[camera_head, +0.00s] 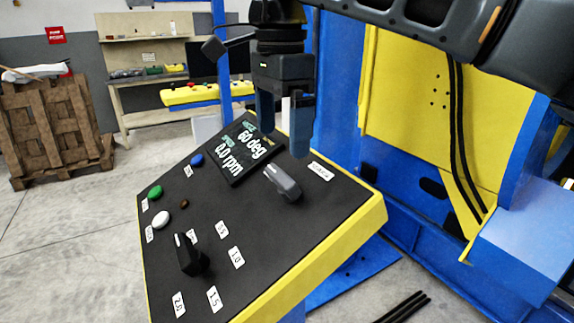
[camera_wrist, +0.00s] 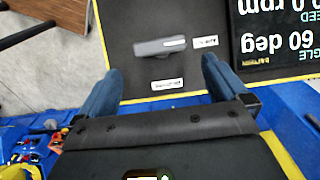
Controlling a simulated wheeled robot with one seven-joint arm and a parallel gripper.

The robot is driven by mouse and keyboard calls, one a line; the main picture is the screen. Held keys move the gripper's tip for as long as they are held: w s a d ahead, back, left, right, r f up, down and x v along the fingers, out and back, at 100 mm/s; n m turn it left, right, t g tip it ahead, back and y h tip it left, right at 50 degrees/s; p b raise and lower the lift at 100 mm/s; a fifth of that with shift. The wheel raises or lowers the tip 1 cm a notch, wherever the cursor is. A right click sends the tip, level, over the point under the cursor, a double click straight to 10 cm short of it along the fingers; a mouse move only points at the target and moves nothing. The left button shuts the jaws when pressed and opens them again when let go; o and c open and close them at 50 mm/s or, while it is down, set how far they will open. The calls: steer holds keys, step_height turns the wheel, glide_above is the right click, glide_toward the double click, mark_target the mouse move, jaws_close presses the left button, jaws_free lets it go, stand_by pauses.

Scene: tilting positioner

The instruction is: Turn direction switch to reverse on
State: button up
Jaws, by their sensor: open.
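The grey direction switch (camera_head: 283,182) is a bar-shaped knob on the sloped black control panel (camera_head: 225,270), right of the display. In the wrist view the switch (camera_wrist: 160,46) lies crosswise, its pale-marked end toward a small white label (camera_wrist: 205,42). A second white label (camera_wrist: 167,84) lies nearer my gripper. The lettering on both is too small to read surely. My gripper (camera_head: 283,142) is open and empty, fingers pointing down above the upper part of the panel. In the wrist view its fingers (camera_wrist: 163,68) are spread wider than the switch, which is beyond their tips, apparently untouched.
The display (camera_head: 243,147) reads 60 deg and 0.0 rpm. A black speed knob (camera_head: 190,255) with number labels and green, white and blue buttons sit at the left. The blue-yellow positioner (camera_head: 415,130) stands close at the right.

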mark_target(282, 172)
steer(key=shift+f+p, duration=0.7)
steer(key=shift+f, duration=3.1)
steer(key=c, duration=0.8)
